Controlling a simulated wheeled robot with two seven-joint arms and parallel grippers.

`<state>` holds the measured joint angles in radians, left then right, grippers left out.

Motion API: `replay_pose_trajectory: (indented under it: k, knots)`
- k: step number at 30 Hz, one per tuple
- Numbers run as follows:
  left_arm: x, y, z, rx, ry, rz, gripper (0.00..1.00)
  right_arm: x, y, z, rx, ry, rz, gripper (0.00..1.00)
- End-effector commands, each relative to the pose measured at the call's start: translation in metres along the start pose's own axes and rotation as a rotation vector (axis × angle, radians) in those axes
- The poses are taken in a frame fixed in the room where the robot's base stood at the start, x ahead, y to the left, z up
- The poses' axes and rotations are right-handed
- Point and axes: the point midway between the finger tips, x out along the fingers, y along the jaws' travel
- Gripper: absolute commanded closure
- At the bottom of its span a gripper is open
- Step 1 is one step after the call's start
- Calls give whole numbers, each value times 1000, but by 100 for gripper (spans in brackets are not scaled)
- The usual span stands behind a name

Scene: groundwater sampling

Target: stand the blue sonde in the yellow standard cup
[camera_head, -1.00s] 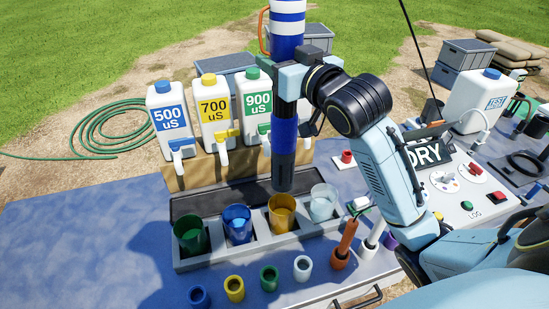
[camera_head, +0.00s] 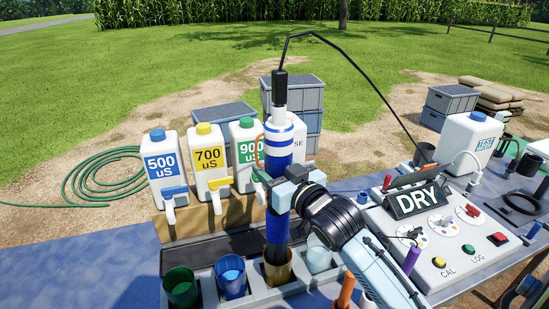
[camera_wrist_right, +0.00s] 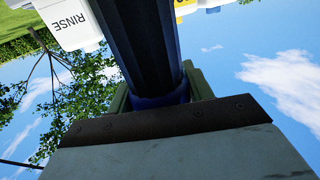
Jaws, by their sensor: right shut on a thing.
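The blue sonde (camera_head: 278,215) is a tall upright cylinder, white with blue bands above and blue with a dark tip below. A black cable leaves its top. My right gripper (camera_head: 286,194) is shut around its middle; the right wrist view shows the sonde's dark shaft (camera_wrist_right: 145,50) between the fingers. The yellow standard cup (camera_head: 278,272) sits in a grey rack, with the sonde's dark lower end inside its mouth. Whether the tip touches the cup's bottom is hidden. My left gripper is not in view.
A green cup (camera_head: 181,289) and a blue cup (camera_head: 231,279) stand left of the yellow cup, and a clear cup (camera_head: 319,260) right of it. Labelled jugs (camera_head: 164,170) stand behind. The DRY sign (camera_head: 418,199) and control panel (camera_head: 445,240) are to the right.

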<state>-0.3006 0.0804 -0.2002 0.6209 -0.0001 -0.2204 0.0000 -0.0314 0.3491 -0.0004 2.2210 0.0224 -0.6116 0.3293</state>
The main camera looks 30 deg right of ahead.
Motion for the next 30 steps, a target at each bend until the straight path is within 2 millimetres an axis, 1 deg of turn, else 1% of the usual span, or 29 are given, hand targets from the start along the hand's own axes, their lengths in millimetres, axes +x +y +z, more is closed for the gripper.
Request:
replay_pose_trajectory:
  k: [2, 6, 10, 13, 20, 25, 26, 30]
  knots:
    - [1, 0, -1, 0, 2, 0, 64, 0, 0, 4, 0, 7, 0, 100]
    - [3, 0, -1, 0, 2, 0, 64, 0, 0, 24, 0, 5, 0, 100]
    - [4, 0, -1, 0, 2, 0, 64, 0, 0, 37, 0, 8, -1, 100]
    - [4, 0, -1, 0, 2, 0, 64, 0, 0, 40, -1, 9, -1, 100]
    - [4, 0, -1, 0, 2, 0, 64, 0, 0, 40, -1, 10, -1, 100]
    - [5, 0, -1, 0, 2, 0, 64, 0, 0, 44, -1, 10, -1, 100]
    - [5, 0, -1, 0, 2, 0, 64, 0, 0, 48, 0, -2, 0, 45]
    - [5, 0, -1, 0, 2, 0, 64, 0, 0, 48, 0, -2, 0, 27]
